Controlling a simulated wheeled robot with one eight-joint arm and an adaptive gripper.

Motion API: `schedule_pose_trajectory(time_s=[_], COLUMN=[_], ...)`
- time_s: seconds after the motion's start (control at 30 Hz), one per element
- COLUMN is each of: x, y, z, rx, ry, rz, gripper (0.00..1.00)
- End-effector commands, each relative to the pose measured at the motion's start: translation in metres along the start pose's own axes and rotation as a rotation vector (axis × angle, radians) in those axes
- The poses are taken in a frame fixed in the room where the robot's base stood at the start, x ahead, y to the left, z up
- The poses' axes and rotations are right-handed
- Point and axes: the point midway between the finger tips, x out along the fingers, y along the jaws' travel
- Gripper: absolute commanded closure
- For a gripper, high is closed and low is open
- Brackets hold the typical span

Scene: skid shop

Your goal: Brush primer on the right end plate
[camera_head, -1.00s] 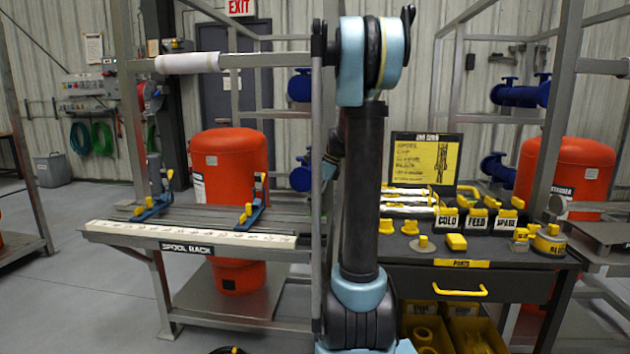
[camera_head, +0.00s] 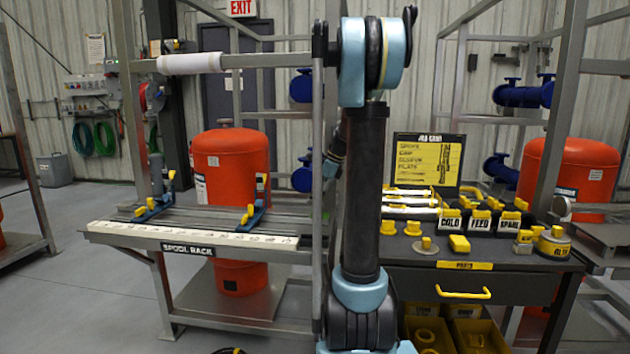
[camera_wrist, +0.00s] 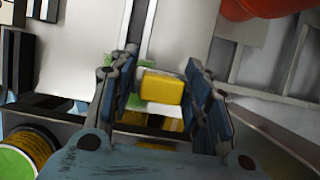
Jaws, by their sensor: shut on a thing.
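My gripper (camera_wrist: 162,95) is shut on a yellow block-shaped piece (camera_wrist: 162,88) in the wrist view. A pale strip and some green show around this piece; its lower part is hidden, so I cannot tell its full shape. In the head view my gripper is not visible, and my upright arm blocks the middle. I cannot pick out the right end plate for certain in either view. A round yellow-rimmed thing with a green face (camera_wrist: 20,155) shows at the lower left of the wrist view.
The spool rack (camera_head: 187,249) with two blue clamps stands at left, before an orange tank (camera_head: 239,160). The parts bench (camera_head: 405,268) at right holds several yellow pieces, labelled holders and a sign board (camera_head: 428,160). Metal posts stand close around my arm. Floor is clear at far left.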

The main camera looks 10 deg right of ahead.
Motion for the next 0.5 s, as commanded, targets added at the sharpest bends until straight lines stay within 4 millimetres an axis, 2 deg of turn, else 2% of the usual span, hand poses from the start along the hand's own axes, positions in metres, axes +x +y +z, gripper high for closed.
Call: schedule_pose_trajectory(time_s=[0.03,0.5], x=[-0.012,-0.049], y=[0.002,0.003], z=[0.006,0.025], rx=[-0.001,-0.006], ry=[0.000,0.000], rz=[0.000,0.002], gripper=[0.82,0.82])
